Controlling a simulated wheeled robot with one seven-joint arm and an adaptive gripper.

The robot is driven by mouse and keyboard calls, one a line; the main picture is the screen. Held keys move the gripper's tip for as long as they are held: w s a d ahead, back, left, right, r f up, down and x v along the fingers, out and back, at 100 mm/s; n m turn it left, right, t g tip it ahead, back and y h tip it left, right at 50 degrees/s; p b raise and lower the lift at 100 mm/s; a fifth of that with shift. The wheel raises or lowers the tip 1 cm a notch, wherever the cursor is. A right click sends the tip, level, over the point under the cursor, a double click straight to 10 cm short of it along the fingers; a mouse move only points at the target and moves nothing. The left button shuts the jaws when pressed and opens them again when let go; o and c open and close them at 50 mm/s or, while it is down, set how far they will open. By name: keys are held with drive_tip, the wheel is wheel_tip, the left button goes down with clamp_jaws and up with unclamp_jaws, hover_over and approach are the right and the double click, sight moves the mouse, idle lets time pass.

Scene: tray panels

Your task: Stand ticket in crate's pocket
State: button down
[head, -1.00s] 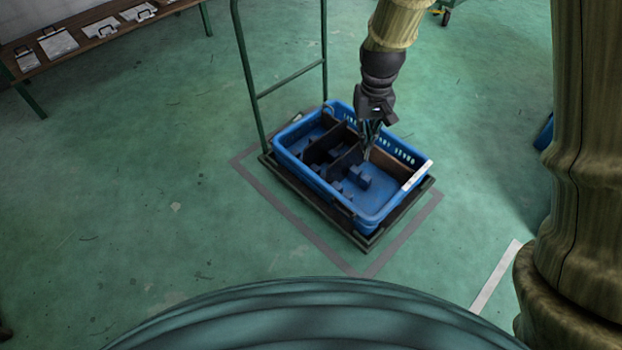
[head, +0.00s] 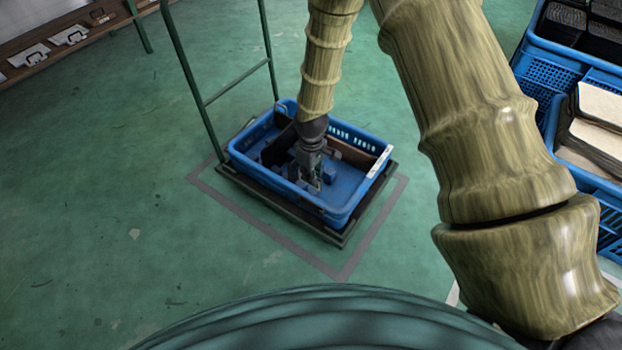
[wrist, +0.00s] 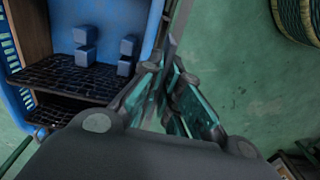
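The blue crate (head: 346,217) stands on a low dark trolley. My gripper (head: 316,183) points down at its near long wall. In the wrist view my gripper's fingers (wrist: 168,72) close in to a narrow gap just off the crate's rim, over green floor. A thin grey sliver shows between the tips; I cannot tell whether it is a ticket seen edge-on or part of a finger. No ticket is plainly visible. A dark piece on the near wall may be the pocket, partly hidden. A white strip (head: 379,161) lies along the crate's right end.
Inside the crate are dark dividers and small blue blocks (wrist: 84,56). A green trolley handle (head: 193,90) rises at the left end. Stacked blue crates (head: 541,84) stand at the right. A bench with clipped cards is at the far left. Open floor lies in front.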

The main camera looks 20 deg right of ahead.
sight(312, 186)
wheel_tip(312, 186, down, 9)
drive_tip(key=b, duration=0.7)
drive_tip(key=shift+r, duration=0.2)
drive_tip(key=shift+p, duration=0.35)
drive_tip(key=shift+f, duration=0.1)
idle(0.7)
drive_tip(key=shift+f+b, duration=0.4)
drive_tip(key=shift+f, duration=0.9)
drive_tip(key=shift+f, duration=0.25)
drive_tip(key=shift+f, duration=0.7)
